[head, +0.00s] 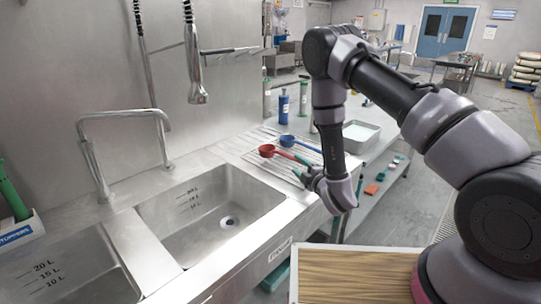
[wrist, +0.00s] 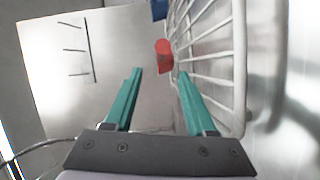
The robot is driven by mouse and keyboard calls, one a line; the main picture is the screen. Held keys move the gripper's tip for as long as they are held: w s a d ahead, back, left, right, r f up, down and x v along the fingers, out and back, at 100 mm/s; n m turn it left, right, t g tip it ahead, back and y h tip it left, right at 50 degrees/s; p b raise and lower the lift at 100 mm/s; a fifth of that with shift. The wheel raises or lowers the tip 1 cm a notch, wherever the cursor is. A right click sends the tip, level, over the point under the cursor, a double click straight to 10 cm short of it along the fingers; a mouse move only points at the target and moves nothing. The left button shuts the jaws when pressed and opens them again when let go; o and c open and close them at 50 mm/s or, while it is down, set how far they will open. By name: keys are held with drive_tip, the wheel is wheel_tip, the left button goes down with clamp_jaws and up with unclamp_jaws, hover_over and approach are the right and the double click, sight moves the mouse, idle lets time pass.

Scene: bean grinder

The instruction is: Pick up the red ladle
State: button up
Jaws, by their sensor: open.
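The red ladle (head: 267,150) lies on the wire rack beside the sink in the head view, its bowl to the left and its handle running right toward my gripper. In the wrist view a red piece, seemingly the end of its handle (wrist: 163,56), shows just beyond and between the fingertips. My gripper (head: 301,170) has green fingers and hangs at the counter's front edge. In the wrist view my gripper (wrist: 160,75) is open with nothing between the fingers. Part of the handle is hidden in the head view.
A blue ladle (head: 287,141) lies just behind the red one, and a blue patch (wrist: 158,8) shows at the wrist view's top. The wire rack (head: 250,157) runs close beside the right finger. The sink basin (head: 205,222) is left, and a metal tray (head: 361,135) stands behind my arm.

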sight(288, 158)
drive_tip(key=x, duration=0.8)
drive_tip(key=shift+w+a, duration=0.15)
drive_tip(key=shift+w, duration=0.05)
clamp_jaws()
